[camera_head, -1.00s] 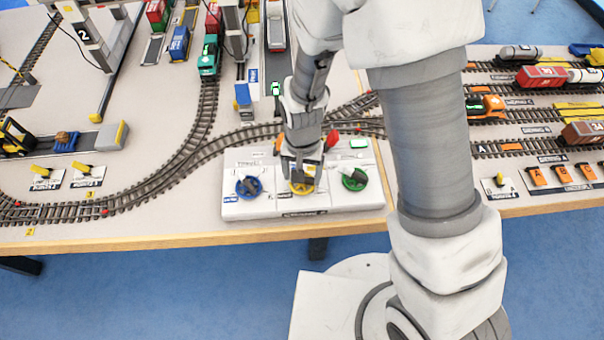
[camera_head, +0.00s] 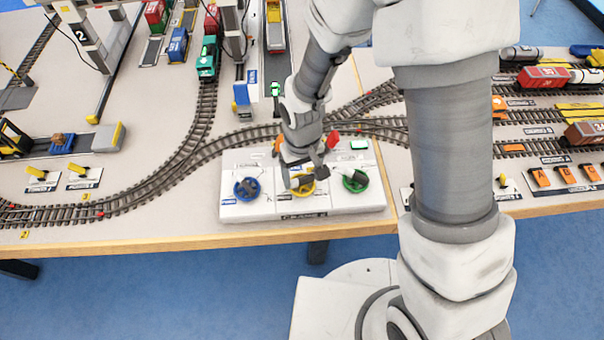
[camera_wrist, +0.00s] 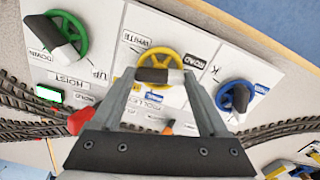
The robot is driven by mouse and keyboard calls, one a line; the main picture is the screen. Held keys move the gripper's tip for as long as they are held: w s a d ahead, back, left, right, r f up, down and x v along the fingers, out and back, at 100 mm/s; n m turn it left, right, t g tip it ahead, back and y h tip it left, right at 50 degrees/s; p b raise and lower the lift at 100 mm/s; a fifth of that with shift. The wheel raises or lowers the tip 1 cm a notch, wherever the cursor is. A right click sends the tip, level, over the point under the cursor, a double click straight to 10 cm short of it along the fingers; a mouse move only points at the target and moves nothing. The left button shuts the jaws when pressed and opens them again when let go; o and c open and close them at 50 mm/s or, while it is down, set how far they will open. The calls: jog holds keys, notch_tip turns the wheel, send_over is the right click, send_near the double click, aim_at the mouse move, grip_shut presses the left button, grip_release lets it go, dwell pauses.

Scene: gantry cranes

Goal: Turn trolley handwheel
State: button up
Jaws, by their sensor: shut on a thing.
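The yellow handwheel (camera_head: 301,187) is the middle of three on a white control panel (camera_head: 290,213). A label reading roughly "trolley" lies beside it in the wrist view, where the yellow wheel (camera_wrist: 172,60) has a black and white handle (camera_wrist: 158,76) across it. My gripper (camera_head: 301,178) is over this wheel. In the wrist view my gripper (camera_wrist: 160,78) has one finger on each side of the handle and is shut on it. The arm and fingers hide part of the wheel.
A blue handwheel (camera_head: 246,189) is to the left and a green one (camera_head: 355,181) to the right, both close by. A red lever (camera_head: 332,140) and a lit green lamp (camera_head: 359,144) are behind. Tracks (camera_head: 196,150) run behind the panel.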

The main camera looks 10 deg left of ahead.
aim_at(302, 179)
dwell(0.3)
jog(key=o, duration=1.2)
jog(key=shift+o, duration=0.2)
notch_tip(302, 179, up, 18)
jog(key=p, duration=0.2)
jog(key=shift+f, duration=0.25)
